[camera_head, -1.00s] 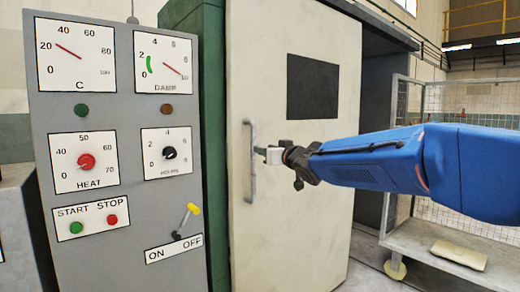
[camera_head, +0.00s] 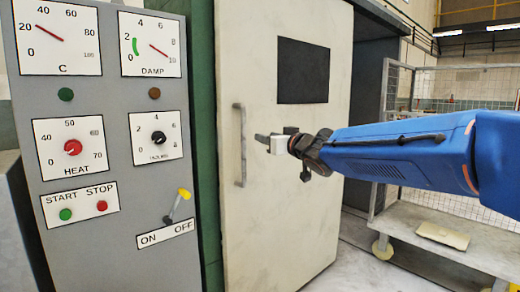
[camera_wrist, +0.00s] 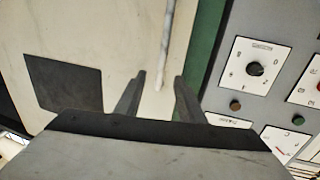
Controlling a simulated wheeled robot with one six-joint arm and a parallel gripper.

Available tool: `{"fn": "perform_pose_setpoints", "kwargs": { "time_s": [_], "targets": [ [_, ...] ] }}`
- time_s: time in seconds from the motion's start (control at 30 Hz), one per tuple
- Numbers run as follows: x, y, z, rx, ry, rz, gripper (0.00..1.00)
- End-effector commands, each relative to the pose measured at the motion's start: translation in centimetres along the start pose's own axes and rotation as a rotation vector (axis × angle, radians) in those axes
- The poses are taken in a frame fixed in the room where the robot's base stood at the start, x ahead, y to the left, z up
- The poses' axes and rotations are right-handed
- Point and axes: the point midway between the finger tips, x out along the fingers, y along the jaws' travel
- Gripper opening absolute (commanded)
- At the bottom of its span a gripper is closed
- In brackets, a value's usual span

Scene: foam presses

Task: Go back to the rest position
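My gripper (camera_head: 264,139) is at the end of my blue arm, in front of the cream door (camera_head: 285,215) in the head view. Its fingertips point left toward the door's vertical handle (camera_head: 240,150) and appear apart from it. In the wrist view my gripper (camera_wrist: 158,92) has its two dark fingers spread with nothing between them. The handle (camera_wrist: 166,45) shows beyond the fingertips there. The door looks closed, with a dark window panel (camera_head: 303,71).
A grey control panel (camera_head: 105,120) with dials, buttons and an ON/OFF lever (camera_head: 180,205) stands at the left. A wire-sided trolley (camera_head: 400,222) carrying a pale flat piece (camera_head: 442,236) stands at the right. Some floor is clear before the door.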

Motion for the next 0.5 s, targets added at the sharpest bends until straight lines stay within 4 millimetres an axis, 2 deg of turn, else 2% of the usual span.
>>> {"fn": "perform_pose_setpoints", "kwargs": {
  "time_s": [0.07,0.17,0.3,0.5],
  "targets": [
    [-1.4,1.1,0.6,0.0,-0.022,0.042,0.36],
    [-4.6,3.5,2.5,0.002,-0.088,0.132,0.36],
    [-10.9,6.9,7.1,0.015,-0.231,0.276,0.36],
    [-20.6,9.1,14.6,0.051,-0.464,0.412,0.36]
  ]
}}
